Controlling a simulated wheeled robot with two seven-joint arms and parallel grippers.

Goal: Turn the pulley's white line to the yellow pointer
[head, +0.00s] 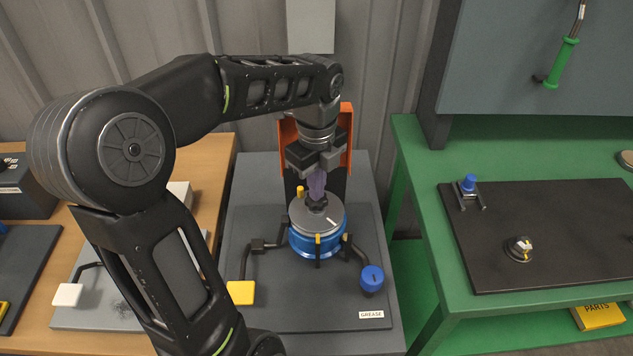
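The pulley (316,238) is a blue drum with a grey top face, upright on a dark grey plate. A short white line (333,222) marks its top face toward the right front. A small yellow pointer (318,239) stands at the drum's front, left of the white line; the two are apart. A black knob (316,205) sits at the middle of the top. My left gripper (317,188) points down over this knob, with its purplish fingers at or just above it. The fingers overlap in this view, so their opening and any grip are hidden. My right gripper is out of view.
An orange guard (346,135) stands close behind the gripper. A bent arm with a yellow pad (240,292) and another with a blue knob (372,278) flank the pulley. A GREASE label (371,314) lies at the front right. A green bench (421,190) stands to the right.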

